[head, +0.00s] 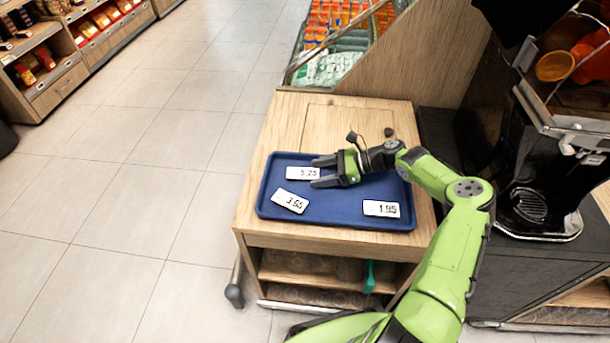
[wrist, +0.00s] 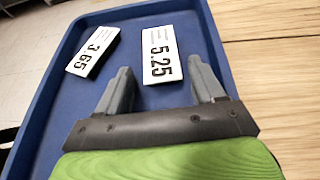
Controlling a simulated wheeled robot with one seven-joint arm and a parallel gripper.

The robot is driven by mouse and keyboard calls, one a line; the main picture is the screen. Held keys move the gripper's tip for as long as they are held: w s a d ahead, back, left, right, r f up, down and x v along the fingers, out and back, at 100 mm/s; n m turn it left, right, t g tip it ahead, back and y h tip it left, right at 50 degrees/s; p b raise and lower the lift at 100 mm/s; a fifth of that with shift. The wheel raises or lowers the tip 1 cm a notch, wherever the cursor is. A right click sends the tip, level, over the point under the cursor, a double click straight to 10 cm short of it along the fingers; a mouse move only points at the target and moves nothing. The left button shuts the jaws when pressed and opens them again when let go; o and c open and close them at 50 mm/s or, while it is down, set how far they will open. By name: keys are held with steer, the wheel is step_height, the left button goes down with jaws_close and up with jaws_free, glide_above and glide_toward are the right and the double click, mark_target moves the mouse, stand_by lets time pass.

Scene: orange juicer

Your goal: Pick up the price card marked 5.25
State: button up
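The price card marked 5.25 (head: 302,173) lies flat on the blue tray (head: 345,217), near its back left part. It also shows in the wrist view (wrist: 158,54), just beyond and between my fingertips. My gripper (head: 322,171) is open, with its two fingers apart at the right end of the card; in the wrist view the gripper (wrist: 160,85) has nothing held between the fingers. The card marked 3.65 (head: 290,201) lies tilted at the tray's left front and shows at upper left in the wrist view (wrist: 93,51). The card marked 1.95 (head: 381,209) lies at the tray's right front.
The tray sits on a wooden cabinet (head: 285,125) with an open shelf below. A black juicer machine (head: 530,150) stands at the right. A display of packaged goods (head: 335,45) is behind. The tiled floor (head: 130,180) at left is open.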

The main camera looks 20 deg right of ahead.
steer(key=shift+d+f, duration=0.1)
steer(key=shift+f, duration=0.05)
steer(key=c, duration=0.8)
